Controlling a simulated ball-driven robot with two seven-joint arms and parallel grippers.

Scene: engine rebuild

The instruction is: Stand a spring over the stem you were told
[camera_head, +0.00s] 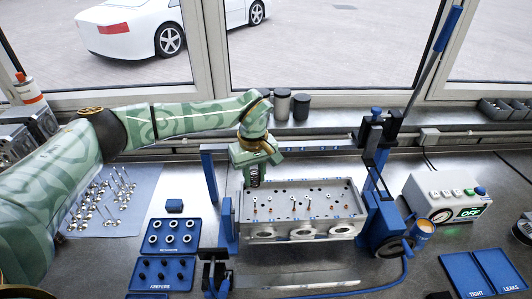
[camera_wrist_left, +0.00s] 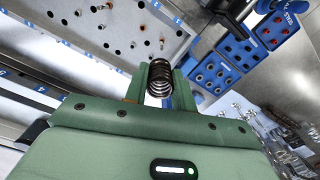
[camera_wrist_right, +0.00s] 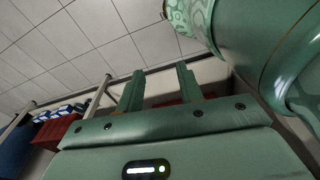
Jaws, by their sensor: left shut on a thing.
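My left gripper (camera_head: 255,180) is shut on a dark coil spring (camera_wrist_left: 159,78), seen between its fingers in the left wrist view. The gripper points down at the left end of the grey cylinder head (camera_head: 300,232), which also shows in the left wrist view (camera_wrist_left: 75,45). Several valve stems stick up from its top, some copper-tipped. In the head view, the spring is close above the back-left part of the head; I cannot tell whether it is over a stem. My right gripper (camera_wrist_right: 159,82) shows only in its wrist view, fingers apart and empty.
Blue trays of retainers (camera_head: 175,220) and keepers (camera_head: 145,285) lie left of the cylinder head. Loose valves (camera_head: 108,200) lie on a pale mat behind them. A blue fixture (camera_head: 385,225) with a tall lever flanks the head. A tester box (camera_head: 430,195) stands at right.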

